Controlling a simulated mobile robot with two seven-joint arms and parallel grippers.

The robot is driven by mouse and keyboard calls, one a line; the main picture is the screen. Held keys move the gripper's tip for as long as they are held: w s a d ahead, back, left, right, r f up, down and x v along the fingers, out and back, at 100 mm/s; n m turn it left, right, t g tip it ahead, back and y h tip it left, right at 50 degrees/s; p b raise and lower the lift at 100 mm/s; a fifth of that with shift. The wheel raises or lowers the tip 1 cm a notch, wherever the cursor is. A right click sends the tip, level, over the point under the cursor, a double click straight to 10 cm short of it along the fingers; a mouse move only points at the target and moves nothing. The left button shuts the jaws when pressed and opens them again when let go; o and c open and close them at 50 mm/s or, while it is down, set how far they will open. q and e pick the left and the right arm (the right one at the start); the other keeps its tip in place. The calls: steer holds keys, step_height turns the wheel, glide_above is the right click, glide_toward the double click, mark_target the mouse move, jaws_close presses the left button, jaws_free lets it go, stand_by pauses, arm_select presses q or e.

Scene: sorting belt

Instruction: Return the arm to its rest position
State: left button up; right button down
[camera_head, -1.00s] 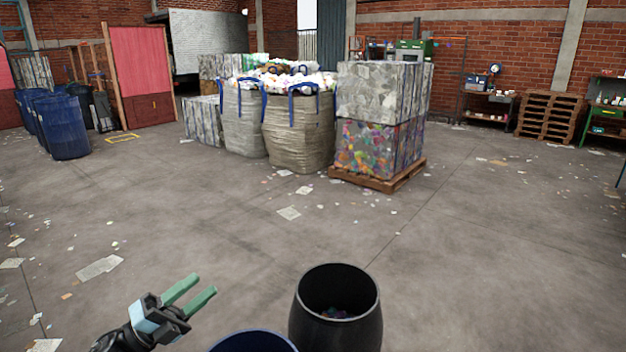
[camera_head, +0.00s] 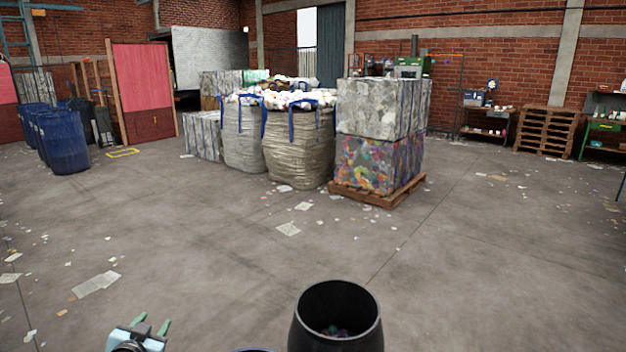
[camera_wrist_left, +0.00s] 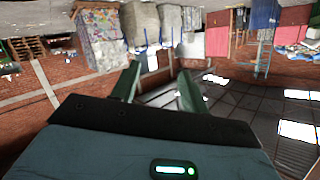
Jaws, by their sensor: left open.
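My left gripper (camera_head: 151,325) is low at the left of the bottom edge in the head view, with its two green fingers apart and nothing between them. It also shows in the left wrist view (camera_wrist_left: 158,85), fingers spread and empty, with an upside-down view of the hall beyond. The gripper is to the left of the black barrel (camera_head: 337,318), apart from it. The rest of the left arm is out of the frame. My right gripper is not in view.
The black barrel holds some colourful bits. A sliver of a blue barrel rim (camera_head: 254,350) shows beside it. Bulk bags (camera_head: 297,150) and stacked bales (camera_head: 378,135) on a pallet stand farther back. The floor (camera_head: 220,260) between is open, with scattered paper.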

arm_select(q)
steer(key=s+d+f+g+h, duration=0.1)
steer(key=s+d+f+g, duration=0.1)
steer(key=s+d+f, duration=0.6)
steer(key=s+d+f+g+h, duration=0.1)
steer(key=s+d+f, duration=0.2)
steer(key=s+f, duration=0.85)
steer(key=s+d+g, duration=0.1)
steer(key=s+d, duration=0.2)
steer(key=s, duration=0.9)
steer(key=s+d+n+g+h, duration=0.1)
steer(key=s+d, duration=0.3)
steer(key=s, duration=0.9)
steer(key=shift+s+g+h, duration=0.2)
steer(key=shift+g+h, duration=0.1)
steer(key=shift+g, duration=0.4)
steer(key=shift+f, duration=0.1)
